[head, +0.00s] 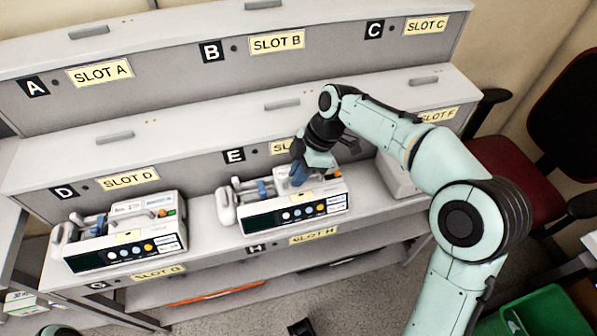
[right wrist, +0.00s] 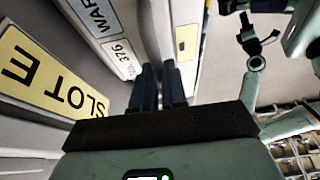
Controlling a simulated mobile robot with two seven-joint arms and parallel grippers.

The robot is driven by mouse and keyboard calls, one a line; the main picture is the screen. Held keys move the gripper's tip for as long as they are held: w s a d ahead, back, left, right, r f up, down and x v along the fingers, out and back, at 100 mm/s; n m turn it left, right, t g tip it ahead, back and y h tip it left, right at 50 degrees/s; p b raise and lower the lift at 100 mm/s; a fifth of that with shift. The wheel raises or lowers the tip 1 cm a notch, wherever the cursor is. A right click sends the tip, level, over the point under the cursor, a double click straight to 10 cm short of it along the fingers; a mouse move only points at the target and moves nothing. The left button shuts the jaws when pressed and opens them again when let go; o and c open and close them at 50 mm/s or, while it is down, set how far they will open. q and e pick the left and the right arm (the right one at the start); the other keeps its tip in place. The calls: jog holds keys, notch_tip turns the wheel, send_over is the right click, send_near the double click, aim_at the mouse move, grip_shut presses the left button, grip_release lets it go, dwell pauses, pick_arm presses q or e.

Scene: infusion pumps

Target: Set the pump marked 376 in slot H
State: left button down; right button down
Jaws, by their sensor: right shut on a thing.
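My right gripper (head: 300,178) is shut on the top of a white pump (head: 292,208) with a dark front panel and coloured buttons. In the right wrist view the gripper's fingers (right wrist: 160,85) are closed on the pump, whose label (right wrist: 121,54) reads "No. 376". The pump is at the middle shelf, in front of the SLOT E sign (right wrist: 48,78); whether it rests there or is just lifted I cannot tell. The SLOT H sign (head: 314,236) is on the shelf edge below it, above a lower shelf. My left gripper is not in view.
A similar pump (head: 125,246) stands to the left at slot D. A white device (head: 398,177) is partly hidden behind my right arm at slot F. The lower shelf carries an orange strip (head: 215,294) and a dark strip (head: 341,265). A chair (head: 520,180) stands at right.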

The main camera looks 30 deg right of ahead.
jog(key=c, duration=1.1)
grip_release()
jog(key=shift+f, duration=0.2)
jog(key=p+v, duration=0.3)
jog(key=v, duration=1)
jog(key=shift+r, duration=0.3)
